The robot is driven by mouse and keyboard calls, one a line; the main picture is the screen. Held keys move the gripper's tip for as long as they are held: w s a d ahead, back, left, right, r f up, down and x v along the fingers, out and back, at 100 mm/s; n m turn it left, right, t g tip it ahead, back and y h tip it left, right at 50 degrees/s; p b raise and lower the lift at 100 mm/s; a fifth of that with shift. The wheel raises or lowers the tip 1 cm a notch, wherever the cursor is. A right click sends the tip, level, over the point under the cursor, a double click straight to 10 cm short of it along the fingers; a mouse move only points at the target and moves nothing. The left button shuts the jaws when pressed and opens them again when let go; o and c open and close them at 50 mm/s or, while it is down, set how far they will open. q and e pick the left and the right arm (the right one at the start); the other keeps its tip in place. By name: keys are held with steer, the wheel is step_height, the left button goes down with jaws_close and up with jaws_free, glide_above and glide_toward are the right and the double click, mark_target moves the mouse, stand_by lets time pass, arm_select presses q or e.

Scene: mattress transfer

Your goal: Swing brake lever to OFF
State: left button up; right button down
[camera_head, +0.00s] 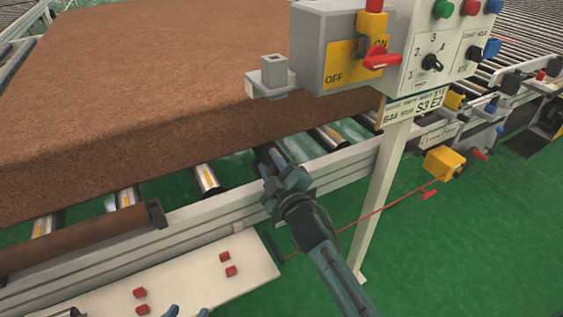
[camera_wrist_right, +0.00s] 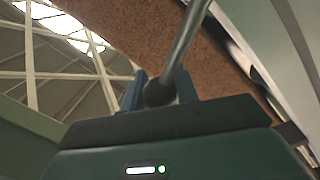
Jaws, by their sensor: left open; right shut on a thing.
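My right gripper (camera_head: 285,185) is at the near rail of the roller conveyor, below the control box. In the right wrist view its two blue fingers are shut around the dark round knob (camera_wrist_right: 158,93) of a lever with a slim grey rod (camera_wrist_right: 187,42). The rod slants up to the right from the knob. In the head view the gripper hides the knob, and I cannot tell the lever's setting. Only the blue fingertips of my left gripper (camera_head: 187,312) show at the bottom edge, apart and empty, over the pale panel.
A brown mattress slab (camera_head: 150,80) lies on the rollers (camera_head: 205,180). The grey control box (camera_head: 325,45) carries OFF and ON labels and a red handle (camera_head: 380,58). A white post (camera_head: 380,200) and a red cord (camera_head: 370,216) stand right of my right arm.

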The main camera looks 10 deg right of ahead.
steer(key=shift+s+a+f+n, duration=0.3)
steer(key=shift+a+n, duration=0.2)
steer(key=shift+a, duration=0.15)
steer(key=c, duration=1.1)
jaws_free()
steer(key=shift+a, duration=0.1)
steer(key=shift+o, duration=0.2)
